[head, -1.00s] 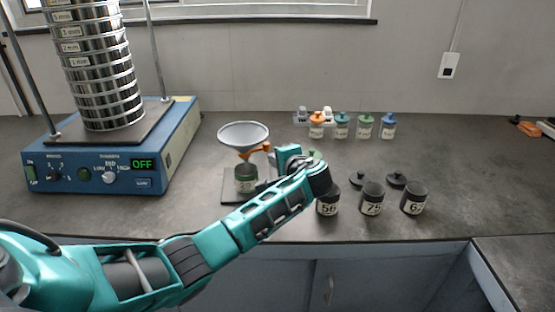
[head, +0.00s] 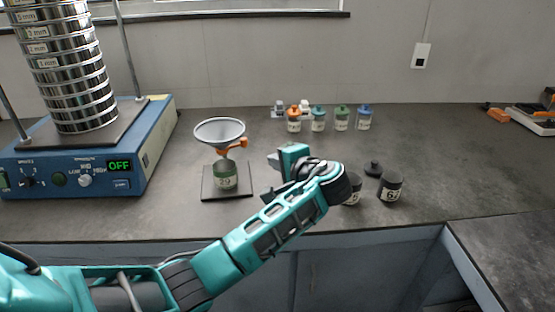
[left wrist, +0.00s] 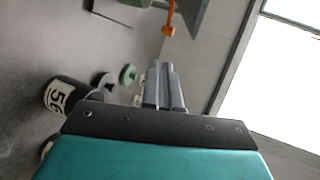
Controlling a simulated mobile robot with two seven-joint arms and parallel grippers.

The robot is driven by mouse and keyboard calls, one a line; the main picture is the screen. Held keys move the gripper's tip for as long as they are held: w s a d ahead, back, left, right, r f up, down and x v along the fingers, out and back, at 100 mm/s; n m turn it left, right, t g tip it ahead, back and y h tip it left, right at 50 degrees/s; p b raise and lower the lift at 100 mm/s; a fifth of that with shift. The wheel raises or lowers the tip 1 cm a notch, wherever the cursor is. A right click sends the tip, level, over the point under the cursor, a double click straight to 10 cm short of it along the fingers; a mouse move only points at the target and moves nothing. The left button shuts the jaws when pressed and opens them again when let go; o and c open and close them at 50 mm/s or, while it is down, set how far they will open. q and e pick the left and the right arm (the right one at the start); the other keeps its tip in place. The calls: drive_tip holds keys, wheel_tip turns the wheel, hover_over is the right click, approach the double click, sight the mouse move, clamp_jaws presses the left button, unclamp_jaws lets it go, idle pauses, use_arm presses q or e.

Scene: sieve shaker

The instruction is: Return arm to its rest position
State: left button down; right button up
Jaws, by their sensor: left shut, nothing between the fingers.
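My left arm reaches across the front of the bench, with the left gripper (head: 273,160) right of the funnel stand and apart from it. Its fingers are shut together and empty in the left wrist view (left wrist: 164,88). Part of the orange holder also shows at the top of the left wrist view (left wrist: 169,22). My right gripper is not in view.
A sieve stack (head: 75,85) stands on the blue shaker (head: 155,140), whose display reads OFF. Dark jars (head: 391,187) stand beside my left wrist, partly hidden by it. Jar 56 (left wrist: 62,95) shows in the left wrist view. Several small coloured-lid jars (head: 341,118) line the back.

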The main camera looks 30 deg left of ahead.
use_arm(q)
drive_tip(key=s+f+h, duration=0.1)
drive_tip(key=s+f, duration=0.1)
drive_tip(key=s+d+f+h, duration=0.1)
drive_tip(key=s+f, duration=0.1)
drive_tip(key=f, duration=0.1)
drive_tip(key=s+f+g+h, duration=0.1)
drive_tip(key=s+f, duration=0.1)
drive_tip(key=shift+d+f, duration=0.35)
drive_tip(key=s+d+f+n+g+h, duration=0.1)
drive_tip(key=s+f+h, duration=0.15)
drive_tip(key=s, duration=0.35)
drive_tip(key=s+d+f+n+g+h, duration=0.1)
drive_tip(key=s+f+h, duration=0.1)
drive_tip(key=s+f, duration=0.25)
drive_tip(key=s+d+r+n+g+h, duration=0.1)
drive_tip(key=s+d+h, duration=0.1)
drive_tip(key=s, duration=0.7)
drive_tip(key=s+d+r+n+h, duration=0.1)
drive_tip(key=s+h, duration=0.2)
drive_tip(key=s, duration=0.5)
drive_tip(key=w+d+f+t+h, duration=0.1)
drive_tip(key=w+d+f+t, duration=0.2)
drive_tip(key=w+f+t, duration=0.4)
wheel_tip(320, 180, down, 3)
drive_tip(key=shift+w+r, duration=0.2)
drive_tip(key=shift+w, duration=0.15)
drive_tip(key=shift+h, duration=0.25)
